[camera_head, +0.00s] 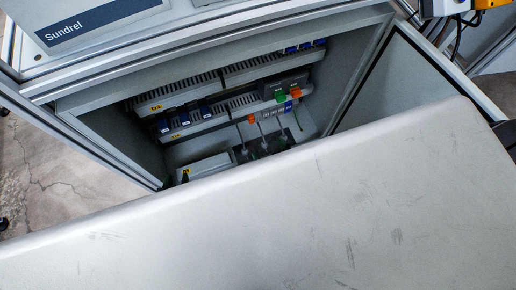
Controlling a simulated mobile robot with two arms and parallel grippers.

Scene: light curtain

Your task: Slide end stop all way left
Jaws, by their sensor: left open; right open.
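The open control cabinet (110,118) stands in the upper middle, with rails and small modules inside. On its lower rail, a small orange piece (252,119) sits at the left end of a row of small grey terminals (274,112). A green piece (280,97) and another orange piece (296,92) sit higher, on a dark module. I cannot tell which piece is the end stop. Neither of my grippers shows in the head view.
Blue-fronted modules (164,126) sit left of the terminals, and slotted ducts (180,88) run above. The cabinet door (425,85) stands open on the right. A large pale scratched surface fills the foreground and hides the cabinet's lower part. Cracked floor (50,165) shows at left.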

